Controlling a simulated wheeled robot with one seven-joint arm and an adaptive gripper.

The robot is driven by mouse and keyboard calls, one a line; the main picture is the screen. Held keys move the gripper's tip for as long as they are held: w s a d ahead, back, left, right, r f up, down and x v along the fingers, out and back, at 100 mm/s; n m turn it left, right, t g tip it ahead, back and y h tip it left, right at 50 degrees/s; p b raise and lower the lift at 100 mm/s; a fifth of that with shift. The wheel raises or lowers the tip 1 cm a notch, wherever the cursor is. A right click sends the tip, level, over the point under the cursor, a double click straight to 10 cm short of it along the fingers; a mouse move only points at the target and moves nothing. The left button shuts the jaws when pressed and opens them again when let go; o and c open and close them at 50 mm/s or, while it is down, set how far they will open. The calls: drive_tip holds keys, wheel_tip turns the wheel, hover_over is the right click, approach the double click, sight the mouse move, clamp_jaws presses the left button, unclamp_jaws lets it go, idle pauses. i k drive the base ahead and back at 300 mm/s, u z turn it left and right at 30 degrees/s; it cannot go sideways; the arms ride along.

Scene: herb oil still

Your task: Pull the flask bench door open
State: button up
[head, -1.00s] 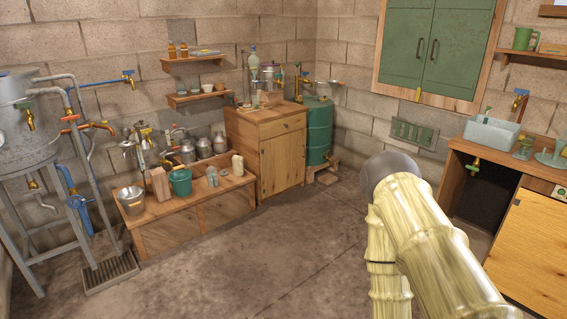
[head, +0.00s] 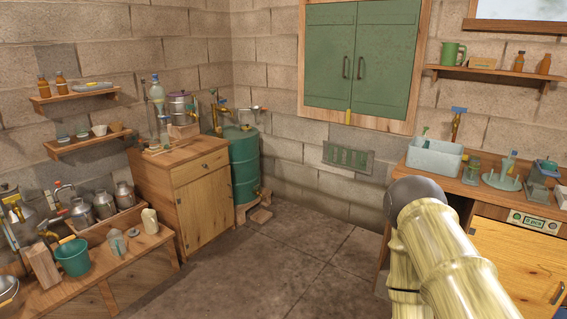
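A wooden cabinet (head: 163,178) stands in the corner, with glassware on its top and a drawer above a door (head: 207,212). That door looks closed. At the right is a wooden bench with a sink, and a lighter wood door (head: 515,262) with a metal handle (head: 557,293) at the picture's edge. It also looks closed. No label shows which of the two is the flask bench. My pale yellow arm rises in front of the right bench and hides part of it. My gripper does not show.
A low wooden bench with cans and a teal bucket (head: 73,257) stands at the left. A green drum (head: 245,168) stands beside the corner cabinet. A green wall cabinet (head: 360,58) hangs above. The concrete floor (head: 290,255) between the benches is clear.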

sight(204, 206)
drive_tip(key=z, duration=0.2)
drive_tip(key=i, duration=1.85)
drive_tip(key=u, duration=0.7)
drive_tip(key=i, duration=1.9)
drive_tip(key=u, duration=0.7)
